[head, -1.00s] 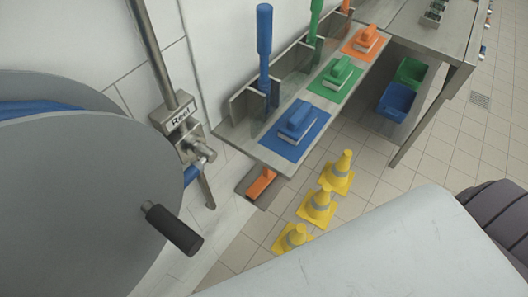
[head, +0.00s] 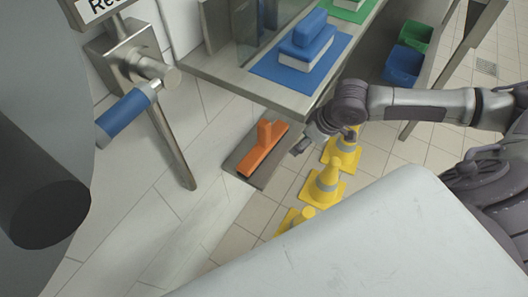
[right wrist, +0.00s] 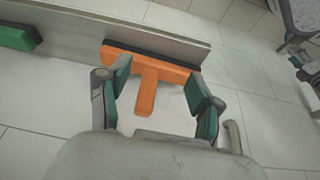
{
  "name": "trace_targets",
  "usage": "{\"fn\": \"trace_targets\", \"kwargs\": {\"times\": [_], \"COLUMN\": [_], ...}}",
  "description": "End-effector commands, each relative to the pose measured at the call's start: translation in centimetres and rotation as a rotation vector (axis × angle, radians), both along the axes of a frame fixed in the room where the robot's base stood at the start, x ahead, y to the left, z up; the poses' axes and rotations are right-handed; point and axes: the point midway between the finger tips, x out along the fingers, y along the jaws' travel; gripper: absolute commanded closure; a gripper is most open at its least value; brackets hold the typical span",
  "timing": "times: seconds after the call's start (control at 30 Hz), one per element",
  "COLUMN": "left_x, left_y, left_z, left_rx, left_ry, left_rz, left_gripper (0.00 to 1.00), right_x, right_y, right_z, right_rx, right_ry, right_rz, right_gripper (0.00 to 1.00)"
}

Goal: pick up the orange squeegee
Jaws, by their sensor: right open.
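The orange squeegee (head: 263,148) lies on a flat grey panel (head: 240,160) low beneath the front end of the steel shelf. In the right wrist view the orange squeegee (right wrist: 150,68) has a wide head with a dark edge and a short handle pointing toward me. My right gripper (head: 303,144) is just right of the squeegee in the head view. In the right wrist view my right gripper (right wrist: 158,74) is open, with its fingers on either side of the handle and apart from it. My left gripper is out of view.
The steel shelf (head: 225,78) holds a blue brush (head: 308,42) on a blue mat above the squeegee. Yellow cones (head: 325,186) stand on the floor close to my right arm. The reel crank handle (head: 45,212) is at the left. A green object (right wrist: 15,38) shows in the wrist view.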

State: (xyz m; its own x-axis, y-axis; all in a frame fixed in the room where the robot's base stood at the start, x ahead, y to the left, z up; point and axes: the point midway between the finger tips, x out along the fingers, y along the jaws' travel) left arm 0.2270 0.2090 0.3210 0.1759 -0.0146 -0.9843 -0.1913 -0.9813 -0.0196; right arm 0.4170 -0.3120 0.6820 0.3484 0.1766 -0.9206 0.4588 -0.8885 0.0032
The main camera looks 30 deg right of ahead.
Motion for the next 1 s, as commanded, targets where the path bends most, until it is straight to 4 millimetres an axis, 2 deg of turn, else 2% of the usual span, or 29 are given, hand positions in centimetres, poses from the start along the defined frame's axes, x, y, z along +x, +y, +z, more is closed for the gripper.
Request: {"fn": "trace_targets", "kwargs": {"times": [0.07,0.17,0.5,0.87,1.0], "left_x": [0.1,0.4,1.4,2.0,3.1], "left_y": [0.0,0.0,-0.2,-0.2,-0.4], "left_z": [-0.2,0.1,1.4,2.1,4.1], "left_rx": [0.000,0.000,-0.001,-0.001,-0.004], "left_ry": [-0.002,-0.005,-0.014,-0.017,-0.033], "left_rz": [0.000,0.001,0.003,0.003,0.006], "left_gripper": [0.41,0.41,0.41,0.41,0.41], "right_x": [0.1,1.3,7.6,10.6,11.1], "right_y": [0.0,0.8,4.0,5.5,5.8], "right_z": [0.1,0.2,0.2,0.2,-2.5], "right_rx": [0.000,0.004,0.002,0.001,-0.001], "right_ry": [0.006,0.008,0.007,0.006,0.011], "right_rz": [-0.004,-0.005,-0.003,-0.004,-0.004], "right_gripper": [0.35,0.35,0.35,0.35,0.35]}}
